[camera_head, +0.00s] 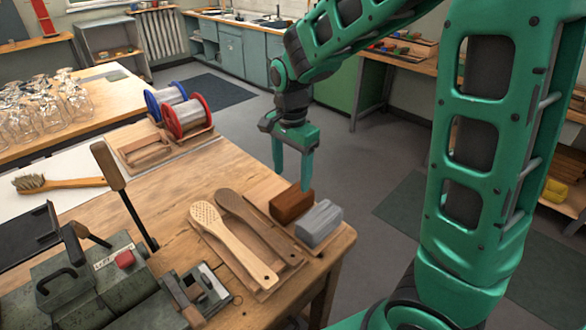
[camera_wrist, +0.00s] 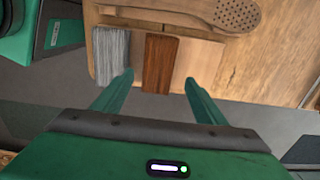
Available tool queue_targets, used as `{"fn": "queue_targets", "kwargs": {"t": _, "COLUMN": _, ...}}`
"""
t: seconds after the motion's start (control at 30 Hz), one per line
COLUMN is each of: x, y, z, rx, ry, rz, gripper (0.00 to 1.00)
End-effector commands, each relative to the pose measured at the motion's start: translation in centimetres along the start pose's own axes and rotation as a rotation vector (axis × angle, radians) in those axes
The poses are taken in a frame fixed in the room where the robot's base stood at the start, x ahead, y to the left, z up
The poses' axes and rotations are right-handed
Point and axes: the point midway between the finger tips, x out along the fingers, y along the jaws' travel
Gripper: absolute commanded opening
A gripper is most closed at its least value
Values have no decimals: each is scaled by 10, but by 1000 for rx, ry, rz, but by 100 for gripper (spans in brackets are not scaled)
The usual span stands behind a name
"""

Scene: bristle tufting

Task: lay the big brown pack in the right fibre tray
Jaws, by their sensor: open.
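The brown pack (camera_head: 291,204) is a reddish-brown block of fibre lying on a wooden tray (camera_head: 262,192) at the table's right corner. It also shows in the wrist view (camera_wrist: 160,62), where the tray (camera_wrist: 199,62) has a bare strip beside it. A grey pack (camera_head: 319,222) lies beside the brown one and shows in the wrist view (camera_wrist: 113,55). My gripper (camera_head: 293,187) is open, pointing down at the brown pack. In the wrist view my gripper (camera_wrist: 158,80) has its fingertips on either side of the pack, with gaps. I cannot tell how far above it they are.
Two brush bodies, one pale (camera_head: 232,243) and one dark (camera_head: 257,226), lie left of the packs. A green machine (camera_head: 95,290) with levers stands at front left. Red and blue spools (camera_head: 183,112) stand behind. The table edge drops to floor just right of the packs.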

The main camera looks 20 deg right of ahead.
Motion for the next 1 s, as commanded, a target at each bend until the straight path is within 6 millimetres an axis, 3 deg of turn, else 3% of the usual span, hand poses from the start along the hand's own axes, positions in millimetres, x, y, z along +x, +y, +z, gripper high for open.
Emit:
{"fn": "queue_targets", "kwargs": {"t": 0.7, "x": 86, "y": 1, "z": 0, "rx": -1, "ry": -1, "rz": 2, "gripper": 66}}
{"fn": "queue_targets", "kwargs": {"t": 1.0, "x": 102, "y": 1, "z": -1, "rx": -1, "ry": -1, "rz": 0, "gripper": 66}}
